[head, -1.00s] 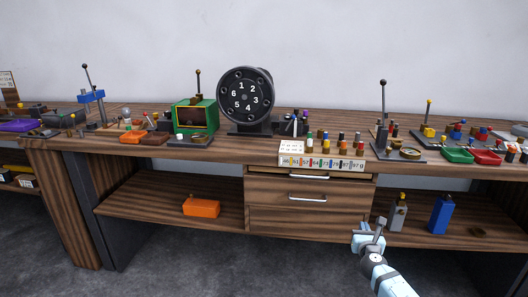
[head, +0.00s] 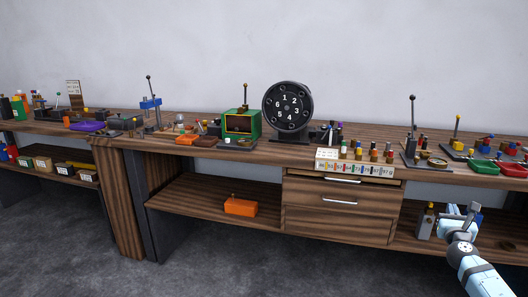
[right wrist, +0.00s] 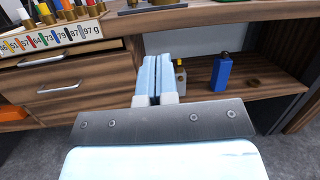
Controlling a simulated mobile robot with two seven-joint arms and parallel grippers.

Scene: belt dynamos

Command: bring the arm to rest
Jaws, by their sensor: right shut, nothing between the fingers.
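My right gripper (head: 462,210) is at the lower right of the head view, in front of the bench's lower shelf. Its two fingers are shut together with nothing between them, as the right wrist view (right wrist: 159,80) shows. It touches nothing that I can see. It partly covers the shelf and the blue bottle-like block behind it in the head view. My left gripper is not in view.
A wooden bench (head: 230,207) runs across, with drawers (head: 340,202), a black numbered dial (head: 287,112) and a green box (head: 242,126). An orange box (head: 240,206) and a blue block (right wrist: 221,74) stand on the lower shelf. The floor in front is clear.

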